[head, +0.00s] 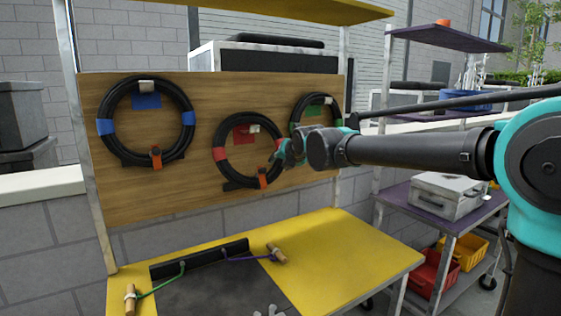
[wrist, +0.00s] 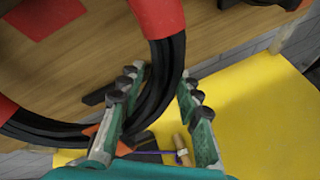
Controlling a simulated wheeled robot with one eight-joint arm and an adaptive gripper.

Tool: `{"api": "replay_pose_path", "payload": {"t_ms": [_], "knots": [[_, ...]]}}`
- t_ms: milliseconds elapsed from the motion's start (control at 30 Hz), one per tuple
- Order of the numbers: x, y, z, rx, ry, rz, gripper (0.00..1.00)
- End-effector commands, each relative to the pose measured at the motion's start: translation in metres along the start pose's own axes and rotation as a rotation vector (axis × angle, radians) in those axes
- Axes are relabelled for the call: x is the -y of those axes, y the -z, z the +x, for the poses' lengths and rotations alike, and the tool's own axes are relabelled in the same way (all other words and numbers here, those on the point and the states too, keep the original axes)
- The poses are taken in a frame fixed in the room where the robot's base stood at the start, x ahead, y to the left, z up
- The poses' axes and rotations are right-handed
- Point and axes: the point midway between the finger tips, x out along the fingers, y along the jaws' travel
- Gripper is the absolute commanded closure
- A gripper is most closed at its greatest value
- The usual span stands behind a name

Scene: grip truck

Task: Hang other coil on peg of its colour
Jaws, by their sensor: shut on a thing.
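The coil with red tape (head: 221,153) is a black ring in front of the wooden board, around the red patch (head: 240,137) and its pale peg (head: 254,128). I cannot tell whether its top rests on that peg. My gripper (head: 281,153) is at the coil's right side. In the wrist view my gripper (wrist: 158,80) has its green fingers either side of the black strands of the red-taped coil (wrist: 165,62), shut on them. The coil with blue tape (head: 105,126) hangs on the peg (head: 147,87) at the blue patch (head: 146,101).
A green-taped coil (head: 297,110) hangs at the right of the board (head: 205,95), partly behind my arm. The yellow bench (head: 345,250) below holds a black bar (head: 198,259) and wooden-handled cords. A purple-shelved cart (head: 425,205) with a grey case (head: 449,196) stands right.

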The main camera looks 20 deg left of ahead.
Motion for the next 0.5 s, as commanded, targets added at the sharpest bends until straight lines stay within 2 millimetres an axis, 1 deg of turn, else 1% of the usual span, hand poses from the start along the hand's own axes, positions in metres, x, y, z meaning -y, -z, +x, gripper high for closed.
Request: {"api": "replay_pose_path", "payload": {"t_ms": [500], "knots": [[0.007, 0.012, 0.011, 0.0, 0.0, 0.001, 1.0]]}}
